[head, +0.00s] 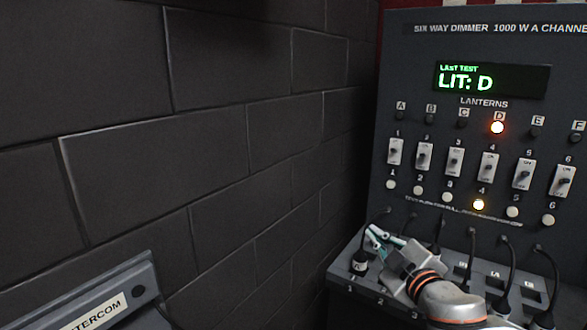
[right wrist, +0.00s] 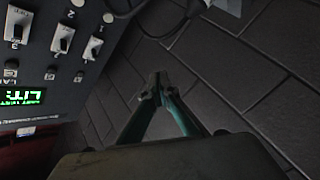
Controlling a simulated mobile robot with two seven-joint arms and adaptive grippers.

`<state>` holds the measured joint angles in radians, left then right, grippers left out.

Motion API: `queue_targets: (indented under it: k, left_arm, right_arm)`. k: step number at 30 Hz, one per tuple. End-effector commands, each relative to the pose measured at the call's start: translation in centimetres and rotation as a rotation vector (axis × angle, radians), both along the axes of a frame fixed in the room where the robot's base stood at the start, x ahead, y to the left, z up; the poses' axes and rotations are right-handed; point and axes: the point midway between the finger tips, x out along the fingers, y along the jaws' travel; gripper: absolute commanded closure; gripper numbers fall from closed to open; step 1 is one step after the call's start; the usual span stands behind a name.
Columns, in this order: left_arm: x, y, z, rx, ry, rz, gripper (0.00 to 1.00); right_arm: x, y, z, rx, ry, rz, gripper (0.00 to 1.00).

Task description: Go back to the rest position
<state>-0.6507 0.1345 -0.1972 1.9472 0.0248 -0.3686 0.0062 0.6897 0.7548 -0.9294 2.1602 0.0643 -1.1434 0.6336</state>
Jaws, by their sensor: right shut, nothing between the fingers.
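My right gripper (head: 374,233) is shut and empty, in front of the lower left part of the dimmer panel (head: 415,75). It is near the cables on the ledge; I cannot tell if it touches one. In the right wrist view its fingers (right wrist: 158,84) meet at the tips, with the dark block wall behind them. The panel's green display (head: 491,81) reads "LAST TEST LIT: D". My left gripper is in neither view.
A dark block wall (head: 200,130) fills the left side. A grey intercom box (head: 100,300) stands at the lower left. Several black cables (head: 507,260) plug into the ledge below the panel, close around my right arm. Open space lies left of the gripper, before the wall.

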Motion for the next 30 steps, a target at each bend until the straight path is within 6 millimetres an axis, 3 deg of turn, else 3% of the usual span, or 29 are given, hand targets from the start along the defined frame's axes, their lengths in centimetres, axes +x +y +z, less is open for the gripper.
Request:
queue_targets:
  k: [3, 14, 23, 30]
  left_arm:
    - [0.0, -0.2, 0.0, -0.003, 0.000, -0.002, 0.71]
    - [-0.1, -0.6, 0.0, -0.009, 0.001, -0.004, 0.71]
    - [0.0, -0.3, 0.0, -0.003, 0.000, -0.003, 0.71]
    - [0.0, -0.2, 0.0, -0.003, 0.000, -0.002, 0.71]
  right_arm:
    - [0.0, 0.0, 0.0, 0.000, 0.000, 0.000, 1.00]
    - [-2.6, 3.3, -9.3, 0.124, 0.159, 0.070, 1.00]
    - [-8.2, 4.8, -21.1, 0.307, 0.345, 0.077, 1.00]
    - [-15.4, 3.2, -31.1, 0.448, 0.485, -0.005, 1.00]
